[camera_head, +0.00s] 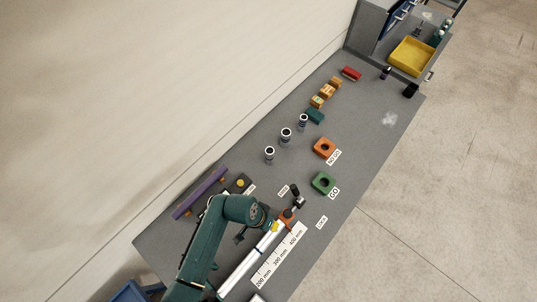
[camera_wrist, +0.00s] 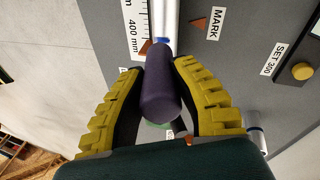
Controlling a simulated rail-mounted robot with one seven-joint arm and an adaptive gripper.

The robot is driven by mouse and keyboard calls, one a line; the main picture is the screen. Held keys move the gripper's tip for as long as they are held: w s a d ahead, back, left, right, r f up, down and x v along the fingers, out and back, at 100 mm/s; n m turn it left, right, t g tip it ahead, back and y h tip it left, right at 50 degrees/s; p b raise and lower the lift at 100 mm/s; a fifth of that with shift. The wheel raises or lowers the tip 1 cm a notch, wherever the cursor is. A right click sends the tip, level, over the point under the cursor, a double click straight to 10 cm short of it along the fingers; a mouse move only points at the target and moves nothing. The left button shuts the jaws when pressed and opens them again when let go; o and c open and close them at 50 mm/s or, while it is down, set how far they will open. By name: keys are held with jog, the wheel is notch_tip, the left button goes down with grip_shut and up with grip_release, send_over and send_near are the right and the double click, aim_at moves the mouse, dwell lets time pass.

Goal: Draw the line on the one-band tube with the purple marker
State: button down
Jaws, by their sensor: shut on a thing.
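My gripper (camera_wrist: 158,70) has its yellow ribbed fingers on either side of the purple marker (camera_wrist: 160,95) and is shut on it. In the head view my gripper (camera_head: 274,226) is low over the white tube (camera_head: 241,275), near its upper end. The tube lies along the ruler, and one dark band shows on it. In the wrist view the tube (camera_wrist: 165,14) runs up from just beyond the marker, with a blue band near the marker's far end. The marker hides the tube below there, so I cannot tell whether they touch.
A ruler strip (camera_head: 279,256) lies beside the tube. Three upright banded tubes (camera_head: 286,135) stand farther up the bench. A green block (camera_head: 323,183) and an orange block (camera_head: 324,147) have holes. A purple bar (camera_head: 200,192) lies left. A yellow bin (camera_head: 411,57) is far right.

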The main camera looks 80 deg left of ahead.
jog(key=shift+r, duration=2.7)
